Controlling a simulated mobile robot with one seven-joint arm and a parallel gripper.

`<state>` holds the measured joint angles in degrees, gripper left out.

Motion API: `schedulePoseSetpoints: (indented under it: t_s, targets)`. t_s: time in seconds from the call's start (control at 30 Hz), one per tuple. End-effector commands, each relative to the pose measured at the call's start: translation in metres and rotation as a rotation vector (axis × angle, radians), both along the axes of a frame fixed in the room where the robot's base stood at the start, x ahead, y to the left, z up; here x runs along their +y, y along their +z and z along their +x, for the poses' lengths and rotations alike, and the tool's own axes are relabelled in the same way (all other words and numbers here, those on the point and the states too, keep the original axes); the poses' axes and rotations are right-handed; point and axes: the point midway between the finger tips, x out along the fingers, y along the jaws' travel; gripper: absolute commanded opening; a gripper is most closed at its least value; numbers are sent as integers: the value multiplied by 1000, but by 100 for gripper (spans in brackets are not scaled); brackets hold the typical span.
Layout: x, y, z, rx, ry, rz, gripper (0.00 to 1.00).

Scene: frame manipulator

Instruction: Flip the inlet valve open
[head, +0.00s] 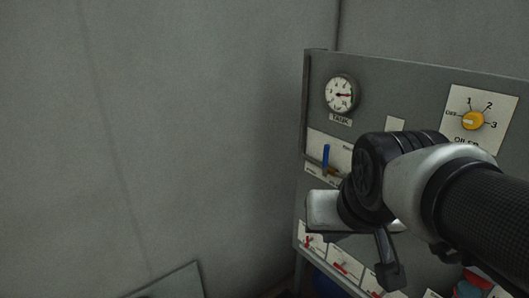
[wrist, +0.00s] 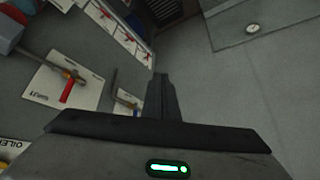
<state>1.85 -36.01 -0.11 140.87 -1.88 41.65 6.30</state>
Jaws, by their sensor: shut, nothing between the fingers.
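In the head view a blue-handled lever (head: 325,158) stands upright on a white plate on the grey panel. My gripper (head: 389,272) is in front of the panel, to the right of and below that lever, with its fingers pointing down. In the wrist view my gripper (wrist: 160,82) is shut and empty. A red-handled valve (wrist: 67,91) on a white plate lies left of the fingers, apart from them. A bent metal lever (wrist: 126,102) on another plate is nearer the fingers; contact does not show. The plate labels are too small to tell which valve is the inlet.
The grey panel (head: 400,75) carries a tank gauge (head: 340,94) and a yellow oiler knob (head: 472,121). Red switches (head: 340,266) on white cards line its lower edge. My arm hides the panel's middle. The space left of the panel is open, up to a bare wall (head: 180,130).

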Motion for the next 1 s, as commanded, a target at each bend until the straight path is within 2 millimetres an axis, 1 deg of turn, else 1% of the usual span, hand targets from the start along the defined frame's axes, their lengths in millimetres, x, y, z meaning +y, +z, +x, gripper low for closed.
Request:
schedulePoseSetpoints:
  t_s: [0.03,0.17,0.2,0.27,0.3,0.33,0.4,0.5,0.57,0.6,0.7,0.8,0.9,1.0]
  targets:
    - [-7,-13,19,-27,-40,10,0]
    - [-25,-27,72,-128,-145,45,0]
    - [-32,-33,91,-164,-179,62,0]
    - [-44,-44,119,-223,-231,88,0]
    - [-52,-51,140,-269,-269,111,0]
    - [-62,-55,154,-310,-310,135,0]
    - [-86,-55,180,-420,-414,213,0]
    - [-115,-60,208,-564,-533,370,0]
    - [-128,-64,222,-639,-586,488,0]
    - [-135,-66,230,-682,-613,574,0]
    - [-149,-71,242,-765,-662,801,0]
    - [-158,-74,248,-809,-685,1014,0]
    - [-163,-74,248,-827,-694,1182,0]
    - [-165,-72,247,-831,-693,1289,0]
